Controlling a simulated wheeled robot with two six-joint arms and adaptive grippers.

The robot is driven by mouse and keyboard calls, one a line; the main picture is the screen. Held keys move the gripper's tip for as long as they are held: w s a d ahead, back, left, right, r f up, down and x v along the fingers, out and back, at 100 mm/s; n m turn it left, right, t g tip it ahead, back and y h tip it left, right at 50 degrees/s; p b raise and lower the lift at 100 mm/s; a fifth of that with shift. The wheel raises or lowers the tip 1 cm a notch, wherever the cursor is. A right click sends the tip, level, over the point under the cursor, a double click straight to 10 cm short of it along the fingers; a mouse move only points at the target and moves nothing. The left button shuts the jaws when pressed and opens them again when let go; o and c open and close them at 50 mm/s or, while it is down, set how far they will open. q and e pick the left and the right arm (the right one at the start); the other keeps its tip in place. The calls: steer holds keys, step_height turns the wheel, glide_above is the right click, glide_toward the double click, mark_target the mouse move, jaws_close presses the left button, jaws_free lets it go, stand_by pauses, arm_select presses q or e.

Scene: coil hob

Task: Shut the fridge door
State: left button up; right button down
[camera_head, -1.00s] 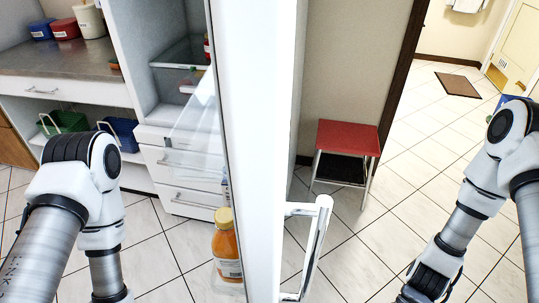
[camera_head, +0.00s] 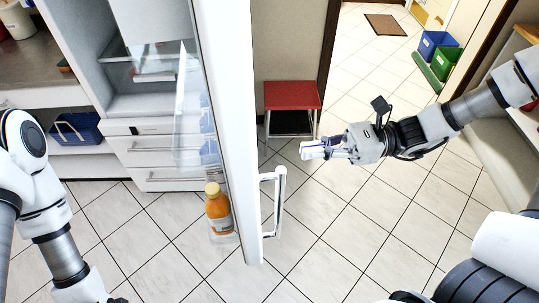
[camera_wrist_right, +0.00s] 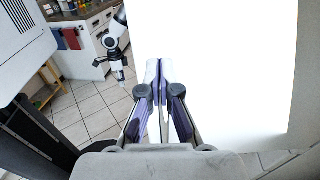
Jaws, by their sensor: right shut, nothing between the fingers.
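The white fridge door (camera_head: 232,120) stands open, seen nearly edge-on in the head view, with its white handle (camera_head: 279,200) on the right face. Its inner side bears clear shelves and an orange juice bottle (camera_head: 218,208). The fridge interior (camera_head: 140,85) lies open to the left. My right gripper (camera_head: 306,150) is shut and empty, to the right of the door and above the handle's height in the picture. In the right wrist view its fingertips (camera_wrist_right: 158,68) point at a broad white surface; contact cannot be told.
A red-topped stool (camera_head: 292,96) stands behind the right gripper by the wall. Blue and green bins (camera_head: 437,52) are at the upper right. A counter with a blue basket (camera_head: 76,130) is left of the fridge. Tiled floor around the door is clear.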

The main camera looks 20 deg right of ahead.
steer(key=p, duration=0.1)
glide_above(270, 175)
steer(key=shift+d, duration=0.1)
stand_by(0.5)
